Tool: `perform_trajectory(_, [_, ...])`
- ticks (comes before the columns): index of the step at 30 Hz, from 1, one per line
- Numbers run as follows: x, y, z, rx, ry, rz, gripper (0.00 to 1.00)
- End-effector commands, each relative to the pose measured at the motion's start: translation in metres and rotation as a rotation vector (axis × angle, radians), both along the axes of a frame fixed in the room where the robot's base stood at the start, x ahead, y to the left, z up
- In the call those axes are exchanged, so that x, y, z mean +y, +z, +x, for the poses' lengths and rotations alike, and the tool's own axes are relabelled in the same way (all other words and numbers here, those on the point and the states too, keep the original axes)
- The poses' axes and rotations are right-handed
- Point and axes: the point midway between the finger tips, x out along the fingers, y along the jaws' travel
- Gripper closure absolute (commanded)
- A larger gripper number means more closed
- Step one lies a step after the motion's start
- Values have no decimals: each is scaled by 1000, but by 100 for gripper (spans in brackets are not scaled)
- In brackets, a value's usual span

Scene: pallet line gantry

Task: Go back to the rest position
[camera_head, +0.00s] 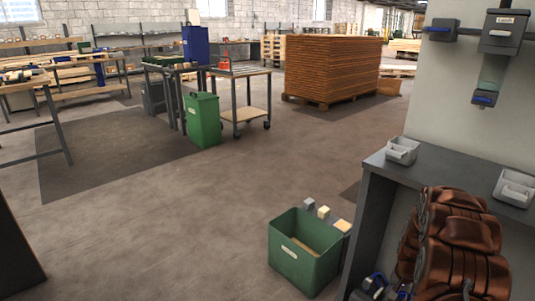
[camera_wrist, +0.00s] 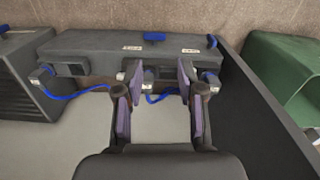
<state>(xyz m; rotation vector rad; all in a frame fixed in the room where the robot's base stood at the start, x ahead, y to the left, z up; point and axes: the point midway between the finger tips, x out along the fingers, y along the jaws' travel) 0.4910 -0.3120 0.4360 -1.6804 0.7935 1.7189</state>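In the wrist view my gripper (camera_wrist: 156,82) is open, with its two purple-padded fingers well apart. I see nothing held between them. A dark grey unit (camera_wrist: 108,52) with blue cables and pale labels lies beyond the fingertips; I cannot tell how far off it is. I cannot make out my gripper in the head view.
Copper-coloured ribbed bodies (camera_head: 455,245) fill the lower right. Another green bin (camera_head: 202,120) stands farther back. The middle floor is clear.

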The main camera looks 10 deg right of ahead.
Motion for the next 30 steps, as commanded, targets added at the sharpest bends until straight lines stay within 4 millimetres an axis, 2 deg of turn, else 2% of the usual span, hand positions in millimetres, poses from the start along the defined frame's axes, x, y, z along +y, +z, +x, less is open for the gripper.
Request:
perform_trajectory(1, [8, 23, 2, -1, 19, 0, 61])
perform_trajectory(5, [32, 74, 2, 1, 74, 0, 61])
perform_trajectory(14, [97, 187, -16, 20, 208, 12, 61])
perform_trajectory(23, [159, 289, -52, 40, 343, 24, 61])
perform_trajectory(30, [204, 363, -92, 57, 452, 35, 61])
